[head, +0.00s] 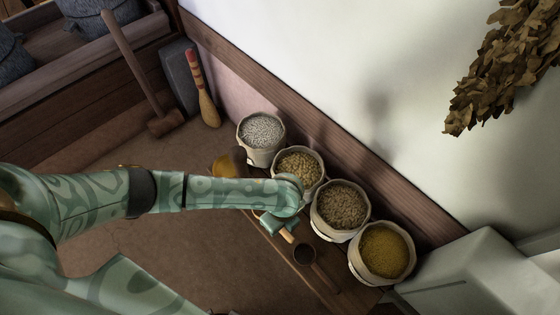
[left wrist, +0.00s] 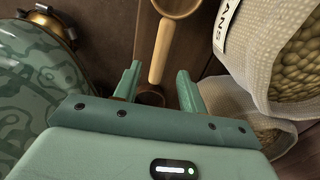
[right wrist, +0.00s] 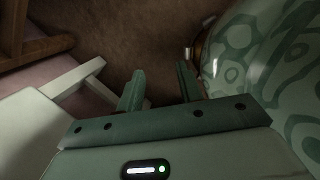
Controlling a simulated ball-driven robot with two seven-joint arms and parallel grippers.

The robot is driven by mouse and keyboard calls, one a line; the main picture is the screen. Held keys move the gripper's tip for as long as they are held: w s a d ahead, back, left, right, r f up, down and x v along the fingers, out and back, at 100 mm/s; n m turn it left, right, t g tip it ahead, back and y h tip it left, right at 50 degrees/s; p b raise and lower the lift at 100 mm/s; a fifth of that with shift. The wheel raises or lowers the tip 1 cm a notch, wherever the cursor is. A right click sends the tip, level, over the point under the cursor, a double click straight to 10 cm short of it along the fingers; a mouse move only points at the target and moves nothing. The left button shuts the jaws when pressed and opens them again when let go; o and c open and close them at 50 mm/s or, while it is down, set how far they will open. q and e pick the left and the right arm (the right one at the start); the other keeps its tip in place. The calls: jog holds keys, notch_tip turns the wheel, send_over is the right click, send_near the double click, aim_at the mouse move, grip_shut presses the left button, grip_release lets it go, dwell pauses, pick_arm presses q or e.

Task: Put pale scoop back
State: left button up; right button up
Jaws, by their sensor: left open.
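A dark round piece (left wrist: 150,96) shows by the handle's end. My right gripper (right wrist: 160,84) is open and empty above the floor; it is out of the head view.
Sacks stand in a row along the wall: white grain (head: 262,132), yellowish grain (head: 299,166), brown grain (head: 342,205) and yellow millet (head: 384,252). An ochre object (head: 226,168) is partly behind my left arm.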

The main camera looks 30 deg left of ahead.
pick_arm(q)
notch_tip(320, 180, up, 6)
jog(key=p, duration=0.3)
jog(key=shift+p, duration=0.3)
pick_arm(e)
jog(key=s+f+m, duration=0.1)
jog(key=s+f, duration=0.2)
jog(key=s, duration=0.4)
jog(key=s+f+g+y, duration=0.1)
jog(key=s+f, duration=0.2)
jog(key=s, duration=0.4)
jog(key=shift+s+d+m, duration=0.2)
jog(key=shift+s+m, duration=0.1)
jog(key=shift+m, duration=0.1)
pick_arm(q)
jog(key=shift+r, duration=0.1)
